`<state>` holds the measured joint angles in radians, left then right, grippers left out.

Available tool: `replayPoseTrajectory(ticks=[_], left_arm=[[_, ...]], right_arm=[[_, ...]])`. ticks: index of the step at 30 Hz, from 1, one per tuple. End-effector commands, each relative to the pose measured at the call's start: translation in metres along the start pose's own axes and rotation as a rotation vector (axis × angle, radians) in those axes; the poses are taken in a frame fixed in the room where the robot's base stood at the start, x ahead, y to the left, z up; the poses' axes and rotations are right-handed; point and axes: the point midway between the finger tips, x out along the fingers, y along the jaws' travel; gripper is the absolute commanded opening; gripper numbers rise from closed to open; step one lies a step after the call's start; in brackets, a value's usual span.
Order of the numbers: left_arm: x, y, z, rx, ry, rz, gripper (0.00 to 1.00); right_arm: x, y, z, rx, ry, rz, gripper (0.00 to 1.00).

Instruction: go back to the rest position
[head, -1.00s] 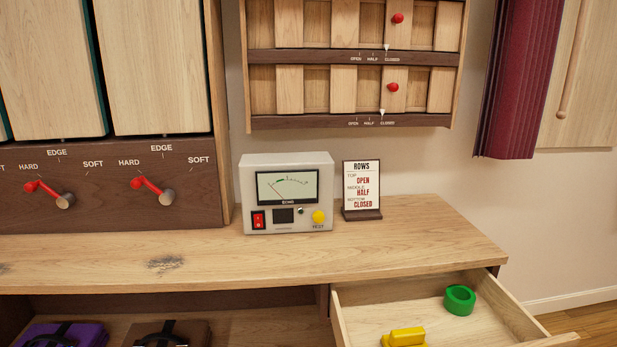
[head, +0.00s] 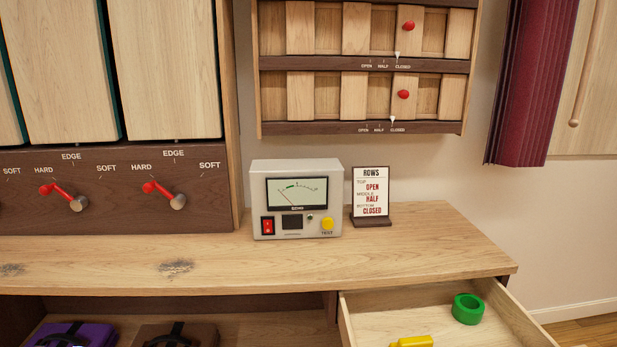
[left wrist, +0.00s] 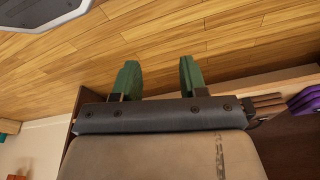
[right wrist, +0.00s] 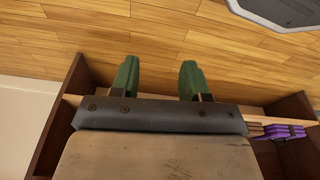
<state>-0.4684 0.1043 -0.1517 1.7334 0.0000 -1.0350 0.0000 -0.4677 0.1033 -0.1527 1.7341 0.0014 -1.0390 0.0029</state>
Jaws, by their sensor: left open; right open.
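My left gripper (left wrist: 158,80) shows in the left wrist view with its two green fingers apart and nothing between them, over the wooden floor. My right gripper (right wrist: 158,82) shows in the right wrist view, also open and empty over the floor. Neither gripper shows in the head view. Neither is touching anything that I can see.
A wooden counter (head: 110,261) carries an echo meter (head: 297,200) and a rows sign (head: 371,195). Below, an open drawer (head: 400,306) holds a green ring (head: 468,309) and a yellow object (head: 411,342). Slatted rows with red knobs (head: 404,94) hang above. Purple (head: 72,335) items sit on the lower shelf.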

Motion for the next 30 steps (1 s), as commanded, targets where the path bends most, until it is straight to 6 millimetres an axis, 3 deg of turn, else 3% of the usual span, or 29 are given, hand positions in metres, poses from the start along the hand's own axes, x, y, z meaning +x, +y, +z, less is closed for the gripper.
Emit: replayPoseTrajectory(ticks=[8, 14, 18, 22, 25, 30], left_arm=[[0.013, 0.002, 0.033, 0.007, -0.039, 0.005, 0.43], [0.017, 0.004, 0.085, 0.016, -0.078, 0.009, 0.43], [0.012, 0.004, 0.129, 0.022, -0.104, 0.011, 0.43], [0.004, 0.003, 0.162, 0.027, -0.120, 0.012, 0.43], [0.001, 0.003, 0.177, 0.030, -0.126, 0.013, 0.43], [0.001, 0.003, 0.185, 0.031, -0.128, 0.013, 0.43]], right_arm=[[0.014, -0.001, 0.034, -0.009, -0.037, -0.003, 0.45], [0.018, -0.002, 0.085, -0.019, -0.075, -0.006, 0.45], [0.012, -0.002, 0.129, -0.026, -0.101, -0.008, 0.45], [0.005, -0.002, 0.162, -0.030, -0.117, -0.009, 0.45], [0.002, -0.001, 0.177, -0.033, -0.124, -0.010, 0.45], [0.002, -0.001, 0.185, -0.034, -0.125, -0.010, 0.45]])
